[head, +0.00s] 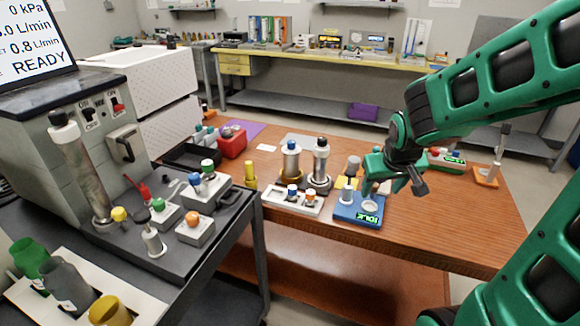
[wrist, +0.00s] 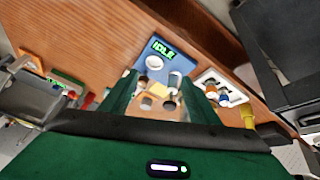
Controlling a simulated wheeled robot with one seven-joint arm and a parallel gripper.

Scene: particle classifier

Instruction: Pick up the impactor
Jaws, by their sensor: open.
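Nothing in view is labelled as the impactor, so I cannot tell for sure which item it is. My gripper (head: 394,184) is open above the device's right side. In the wrist view the blue device (wrist: 143,62) and small items show between and beyond the open fingers.
A white tray (head: 283,205) with capped pieces lies left of the blue device. A grey cart (head: 190,255) with bottles and a tall metal cylinder (head: 82,165) stands at the left. The table's right part (head: 440,220) is largely clear.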

